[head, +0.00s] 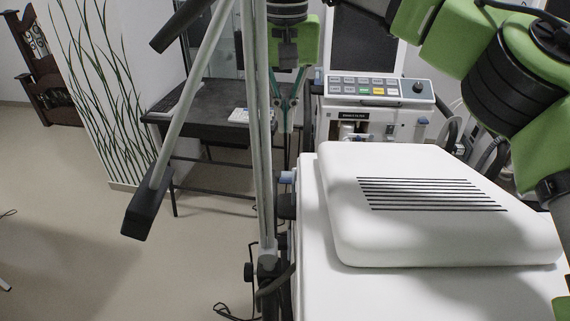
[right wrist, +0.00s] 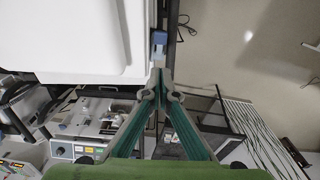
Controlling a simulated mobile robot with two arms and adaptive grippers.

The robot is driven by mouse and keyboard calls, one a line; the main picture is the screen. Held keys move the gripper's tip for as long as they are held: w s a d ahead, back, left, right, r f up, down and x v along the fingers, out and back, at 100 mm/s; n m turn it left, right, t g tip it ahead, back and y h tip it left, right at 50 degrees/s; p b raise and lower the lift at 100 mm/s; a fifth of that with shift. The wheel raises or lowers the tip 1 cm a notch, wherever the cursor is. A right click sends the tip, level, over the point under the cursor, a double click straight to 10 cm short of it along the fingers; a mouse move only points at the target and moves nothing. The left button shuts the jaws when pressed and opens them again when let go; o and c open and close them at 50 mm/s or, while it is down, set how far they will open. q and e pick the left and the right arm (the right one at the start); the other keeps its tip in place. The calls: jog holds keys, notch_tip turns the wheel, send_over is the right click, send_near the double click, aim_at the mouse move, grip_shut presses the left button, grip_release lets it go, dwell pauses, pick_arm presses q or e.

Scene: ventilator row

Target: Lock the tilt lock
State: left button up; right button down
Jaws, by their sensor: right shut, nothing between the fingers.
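A small blue piece (head: 287,177) sticks out from the left side of the white ventilator (head: 312,250); I take it to be the tilt lock, though its exact form is too small to tell. It also shows in the right wrist view (right wrist: 159,38), by the corner of the white housing, just beyond the fingertips. My right gripper (head: 285,128) points down behind the blue piece in the head view, with its green fingers together and empty. In the right wrist view its fingertips (right wrist: 161,78) meet short of the blue piece, apparently apart from it. My left gripper is not in view.
Grey poles (head: 262,150) stand close left of the ventilator, with a black-ended bar (head: 140,215). A machine with a button panel (head: 375,88) stands behind. A dark table (head: 210,105) is at back left. The floor at left is open.

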send_over(285, 178)
jog(key=w, duration=0.2)
jog(key=f, duration=0.6)
jog(key=shift+w+d, duration=0.15)
jog(key=shift+w, duration=0.05)
jog(key=shift+s+f, duration=0.6)
jog(key=shift+f, duration=0.2)
jog(key=shift+s+f+p, duration=0.35)
jog(key=shift+s+f, duration=0.15)
jog(key=shift+f, duration=0.25)
